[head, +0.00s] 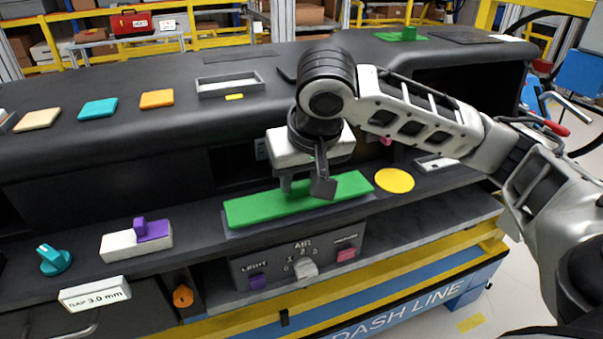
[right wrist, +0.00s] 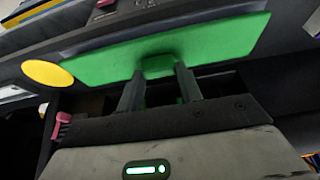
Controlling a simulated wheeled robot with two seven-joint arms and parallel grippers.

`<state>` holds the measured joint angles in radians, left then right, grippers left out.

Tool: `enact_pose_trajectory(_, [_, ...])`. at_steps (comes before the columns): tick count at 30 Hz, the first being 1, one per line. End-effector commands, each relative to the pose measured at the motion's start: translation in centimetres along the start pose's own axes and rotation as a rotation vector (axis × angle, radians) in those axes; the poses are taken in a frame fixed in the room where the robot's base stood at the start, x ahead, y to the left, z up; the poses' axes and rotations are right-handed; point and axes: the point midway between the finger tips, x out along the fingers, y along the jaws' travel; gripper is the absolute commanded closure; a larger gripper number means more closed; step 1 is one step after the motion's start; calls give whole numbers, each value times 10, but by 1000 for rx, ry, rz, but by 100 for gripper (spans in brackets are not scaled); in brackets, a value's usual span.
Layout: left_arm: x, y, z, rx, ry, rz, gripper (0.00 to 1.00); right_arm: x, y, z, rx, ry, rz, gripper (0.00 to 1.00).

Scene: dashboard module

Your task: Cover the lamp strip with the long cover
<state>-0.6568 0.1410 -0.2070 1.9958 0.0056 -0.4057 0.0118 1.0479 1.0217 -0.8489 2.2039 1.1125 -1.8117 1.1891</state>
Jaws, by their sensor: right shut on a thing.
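The long cover is a flat green bar (head: 250,208) at the middle of the dashboard ledge, above the AIR panel. It also fills the top of the right wrist view (right wrist: 225,38). My right gripper (head: 304,187) is over its middle, pointing down. In the right wrist view its two fingers (right wrist: 158,72) are shut on a green grip on the cover. A grey base edge (head: 300,216) shows just under the cover's front side. The lamp strip cannot be seen; the cover and gripper hide that spot. Whether the cover lies fully flat is hard to tell. My left gripper is not in view.
A yellow disc (head: 394,180) lies just right of the cover. A white block with a purple piece (head: 137,239) and a teal knob (head: 54,260) are to its left. The AIR panel (head: 300,262) is below. A white-rimmed tray (head: 230,84) and coloured tiles sit on the upper dashboard.

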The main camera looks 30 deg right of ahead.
Motion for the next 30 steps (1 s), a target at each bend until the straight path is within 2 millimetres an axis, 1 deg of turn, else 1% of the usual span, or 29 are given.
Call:
enact_pose_trajectory(1, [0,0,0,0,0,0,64,0,0,0,0,1,0,88])
enact_pose_trajectory(2, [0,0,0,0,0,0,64,0,0,0,0,1,0,59])
enact_pose_trajectory(3, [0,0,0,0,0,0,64,0,0,0,0,1,0,48])
enact_pose_trajectory(4, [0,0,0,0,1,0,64,0,0,0,0,1,0,39])
enact_pose_trajectory(13, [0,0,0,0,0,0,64,0,0,0,0,0,1,39])
enact_pose_trajectory(17, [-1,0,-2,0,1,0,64,-10,0,0,0,2,0,39])
enact_pose_trajectory(20, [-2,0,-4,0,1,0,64,-28,0,-1,-1,5,-2,39])
enact_pose_trajectory(23, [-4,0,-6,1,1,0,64,-52,-1,-2,-1,6,-3,39])
enact_pose_trajectory(27, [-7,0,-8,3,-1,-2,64,-88,0,-2,-2,8,-2,39])
enact_pose_trajectory(28, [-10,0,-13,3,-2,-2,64,-99,0,-4,-2,9,0,39])
enact_pose_trajectory(30, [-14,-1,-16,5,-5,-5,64,-117,1,-4,-1,9,2,39])
